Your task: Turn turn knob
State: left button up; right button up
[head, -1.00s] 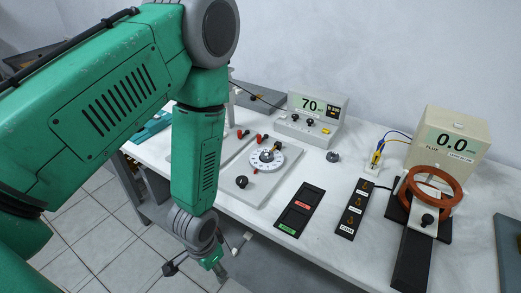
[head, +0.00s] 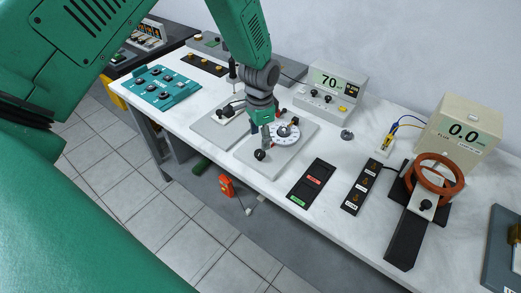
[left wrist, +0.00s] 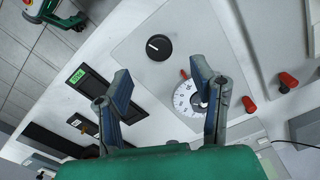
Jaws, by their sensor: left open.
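A round black knob (head: 260,155) with a white pointer line sits on a pale grey plate (head: 262,168). In the left wrist view the same knob (left wrist: 158,47) lies just beyond my fingertips, roughly centred between them. A white dial with a dark centre (head: 289,137) is on the same plate, and in the left wrist view my right-hand finger partly covers it (left wrist: 184,106). My left gripper (head: 267,143) points down over the plate. Its blue fingers are spread and empty (left wrist: 160,72), and I see no contact with the knob. My right gripper is in neither view.
Red terminals (left wrist: 249,104) stand near the dial. A dark panel with red and green labels (head: 313,182) and a black strip (head: 360,187) lie to the right.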

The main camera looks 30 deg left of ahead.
aim_at(260, 152)
pick_arm(q)
notch_tip(260, 152, down, 7)
jog(key=shift+r, duration=0.15)
jog(key=c, duration=1.2)
